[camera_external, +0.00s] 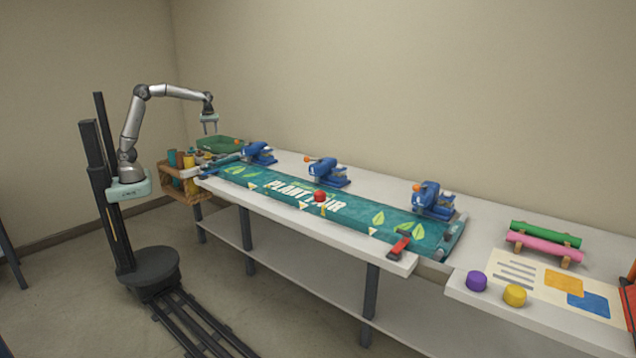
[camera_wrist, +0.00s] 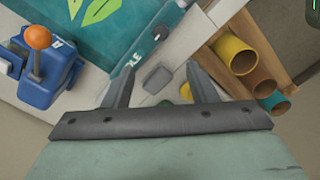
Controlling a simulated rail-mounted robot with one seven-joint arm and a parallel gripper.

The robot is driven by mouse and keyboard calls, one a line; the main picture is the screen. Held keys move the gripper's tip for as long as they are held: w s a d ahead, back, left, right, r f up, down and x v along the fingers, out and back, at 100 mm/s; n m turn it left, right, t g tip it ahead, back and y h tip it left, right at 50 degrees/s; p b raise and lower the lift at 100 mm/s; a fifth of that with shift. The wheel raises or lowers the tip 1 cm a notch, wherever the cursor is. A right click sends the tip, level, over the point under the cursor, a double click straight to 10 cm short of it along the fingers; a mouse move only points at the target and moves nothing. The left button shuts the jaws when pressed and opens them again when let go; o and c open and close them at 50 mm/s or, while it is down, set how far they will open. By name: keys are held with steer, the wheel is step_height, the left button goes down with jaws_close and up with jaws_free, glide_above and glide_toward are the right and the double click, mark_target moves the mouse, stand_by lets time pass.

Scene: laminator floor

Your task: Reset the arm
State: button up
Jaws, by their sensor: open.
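My gripper (camera_external: 209,128) hangs in the air over the far left end of the long white table (camera_external: 360,248), above the area by the green tray. My arm arches up and over from its column at the left. In the wrist view my gripper (camera_wrist: 160,90) has its two fingers spread wide apart. Nothing is between the fingers; a small grey block (camera_wrist: 157,79) shows on the surface beyond them.
A green banner (camera_external: 350,215) lies along the table with a red knob (camera_external: 320,196) on it. Several blue clamp-like devices (camera_external: 326,172) stand behind it. A wooden rack of tubes (camera_external: 172,182) is at the left end. Rails (camera_external: 195,325) run along the floor.

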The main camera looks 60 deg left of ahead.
steer(key=shift+r, duration=0.45)
